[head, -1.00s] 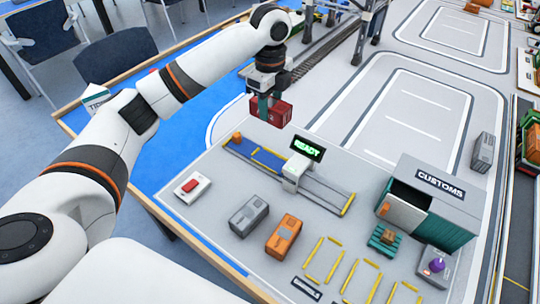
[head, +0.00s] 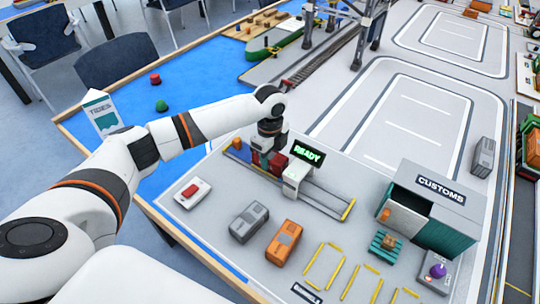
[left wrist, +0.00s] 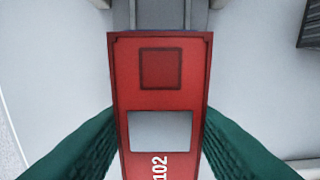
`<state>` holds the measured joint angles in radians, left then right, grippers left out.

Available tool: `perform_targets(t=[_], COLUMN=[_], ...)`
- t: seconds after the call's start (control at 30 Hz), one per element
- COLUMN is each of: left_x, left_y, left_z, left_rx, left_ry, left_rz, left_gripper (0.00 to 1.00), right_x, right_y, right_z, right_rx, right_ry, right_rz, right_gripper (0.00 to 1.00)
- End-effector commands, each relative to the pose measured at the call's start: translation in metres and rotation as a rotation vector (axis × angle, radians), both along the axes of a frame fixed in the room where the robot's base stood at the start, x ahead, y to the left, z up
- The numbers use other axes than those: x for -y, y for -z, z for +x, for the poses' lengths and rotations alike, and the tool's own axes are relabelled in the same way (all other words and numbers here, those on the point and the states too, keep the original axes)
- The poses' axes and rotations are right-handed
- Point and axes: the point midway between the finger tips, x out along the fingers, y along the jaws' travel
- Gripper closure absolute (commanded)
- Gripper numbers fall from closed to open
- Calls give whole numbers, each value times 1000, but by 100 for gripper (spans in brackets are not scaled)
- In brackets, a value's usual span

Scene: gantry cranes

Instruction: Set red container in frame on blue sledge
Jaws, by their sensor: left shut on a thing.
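My left gripper (head: 265,157) is shut on the red container (head: 278,163), low over the blue sledge (head: 236,154) on its rail track. In the left wrist view the red container (left wrist: 160,85), marked 102, sits between the two green fingers (left wrist: 160,150). Only the left end of the sledge shows, with an orange block (head: 237,143) on it. My gripper and arm hide the sledge's yellow frame. I cannot tell whether the container touches the sledge. My right gripper is not in view.
A post with a READY display (head: 307,153) stands close to the right of my left gripper. A red button box (head: 193,192), a grey container (head: 249,221) and an orange container (head: 284,241) are in front. The customs shed (head: 440,200) stands to the right.

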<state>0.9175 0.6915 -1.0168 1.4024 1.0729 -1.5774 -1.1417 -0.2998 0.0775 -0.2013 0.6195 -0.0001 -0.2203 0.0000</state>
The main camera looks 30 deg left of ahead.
Motion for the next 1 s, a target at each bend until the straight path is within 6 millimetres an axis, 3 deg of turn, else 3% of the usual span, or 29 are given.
perform_targets(t=[0.33,0.37,0.47,0.8,1.0], left_x=[0,0,0,0,0], left_y=[3,3,3,-1,-29], left_z=[0,0,0,0,1], left_rx=[-1,0,0,2,4], left_ry=[-1,-1,0,0,1], left_rz=[-1,-1,-1,0,-2], left_gripper=[84,54,38,38,38], right_x=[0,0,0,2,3], right_y=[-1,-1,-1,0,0], right_z=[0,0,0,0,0], right_rx=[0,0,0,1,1], right_ry=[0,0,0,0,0], right_rz=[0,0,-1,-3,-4], right_gripper=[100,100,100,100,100])
